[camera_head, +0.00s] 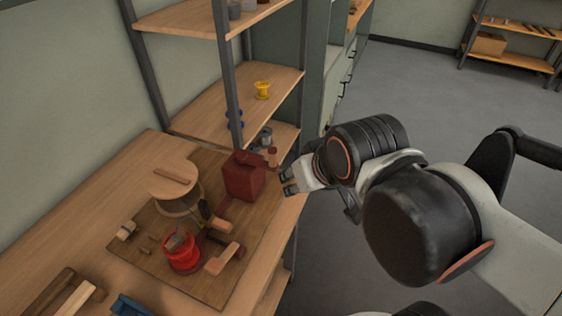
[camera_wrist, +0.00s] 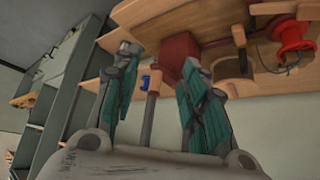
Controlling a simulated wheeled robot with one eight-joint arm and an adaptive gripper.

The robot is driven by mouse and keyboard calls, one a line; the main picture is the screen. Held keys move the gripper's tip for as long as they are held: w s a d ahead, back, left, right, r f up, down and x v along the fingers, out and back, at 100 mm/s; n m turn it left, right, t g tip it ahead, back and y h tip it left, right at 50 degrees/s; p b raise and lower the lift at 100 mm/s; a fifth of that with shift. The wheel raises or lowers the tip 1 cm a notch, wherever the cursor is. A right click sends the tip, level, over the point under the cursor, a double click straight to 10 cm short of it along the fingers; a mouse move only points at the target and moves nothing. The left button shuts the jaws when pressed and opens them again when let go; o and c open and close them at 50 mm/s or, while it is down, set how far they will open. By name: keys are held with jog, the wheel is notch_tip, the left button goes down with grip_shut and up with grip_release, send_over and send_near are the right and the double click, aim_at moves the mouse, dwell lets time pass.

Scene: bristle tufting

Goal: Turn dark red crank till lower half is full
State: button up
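A dark red box (camera_head: 243,176) stands at the right part of a wooden board on the bench. A dark red crank with a brownish upright handle (camera_head: 272,155) sticks out on its right side. My gripper (camera_head: 286,181) is just right of and below the crank handle, apparently apart from it. In the wrist view the gripper (camera_wrist: 158,100) has its two teal-padded fingers spread, with the dark red box (camera_wrist: 181,50) beyond them. A brown-topped rod shows between the fingers; I cannot tell whether it is the crank handle. A round wooden disc (camera_head: 173,176) sits left of the box; its underside is mostly hidden.
A red spool (camera_head: 183,252) and a wooden-handled lever (camera_head: 223,258) stand on the board (camera_head: 150,262) in front. A shelf with a yellow spool (camera_head: 262,90) rises behind, its metal post close to the box. Open floor (camera_head: 420,100) lies to the right.

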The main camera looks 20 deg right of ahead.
dwell(0.5)
notch_tip(320, 180, up, 10)
jog(key=g+p, duration=0.7)
jog(key=p, duration=1.1)
send_over(273, 150)
notch_tip(273, 150, down, 14)
jog(key=b, duration=0.4)
grip_shut()
